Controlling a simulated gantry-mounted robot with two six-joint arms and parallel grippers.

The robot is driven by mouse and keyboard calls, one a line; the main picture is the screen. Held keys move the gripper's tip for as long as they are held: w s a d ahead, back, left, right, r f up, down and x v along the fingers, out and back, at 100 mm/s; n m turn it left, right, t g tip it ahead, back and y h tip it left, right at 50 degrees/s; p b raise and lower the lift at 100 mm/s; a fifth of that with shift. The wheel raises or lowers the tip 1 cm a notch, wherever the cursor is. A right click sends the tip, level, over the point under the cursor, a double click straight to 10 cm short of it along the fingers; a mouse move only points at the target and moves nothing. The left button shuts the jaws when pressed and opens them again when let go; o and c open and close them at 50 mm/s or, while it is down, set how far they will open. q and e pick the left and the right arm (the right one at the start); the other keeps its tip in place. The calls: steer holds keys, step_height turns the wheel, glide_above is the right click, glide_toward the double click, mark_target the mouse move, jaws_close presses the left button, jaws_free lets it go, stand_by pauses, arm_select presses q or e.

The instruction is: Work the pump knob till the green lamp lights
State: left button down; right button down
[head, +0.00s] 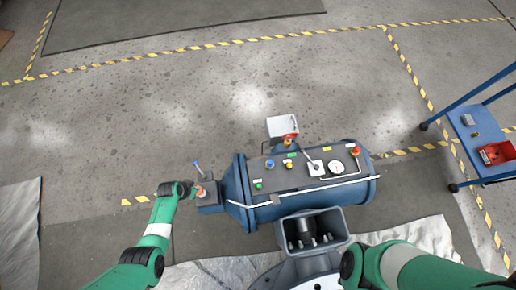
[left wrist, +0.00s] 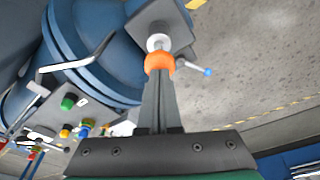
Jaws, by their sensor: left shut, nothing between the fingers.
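The blue pump unit (head: 300,187) lies on its side in the middle of the head view. An orange knob (head: 200,192) sits at its left end; it also shows in the left wrist view (left wrist: 158,62). My left gripper (head: 191,190) is at the orange knob. In the left wrist view its fingers (left wrist: 157,80) are shut, with the tips right at the knob's near side and nothing between them. A green lamp or button (head: 258,185) is on the dark panel, and another green spot (head: 291,155) is farther back; I cannot tell if either is lit. My right gripper is out of view.
The panel also carries a gauge (head: 337,167), a red knob (head: 355,151) and a blue knob (head: 269,163). A blue-tipped lever (head: 196,167) stands near the orange knob. An open grey box (head: 312,230) is in front. A blue cart (head: 480,140) stands at right.

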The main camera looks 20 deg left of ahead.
arm_select(q)
steer(key=shift+f, duration=0.1)
steer(key=shift+f+b, duration=1.7)
steer(key=shift+r, duration=0.2)
step_height(320, 180, up, 3)
steer(key=p, duration=0.3)
steer(key=shift+r, duration=0.1)
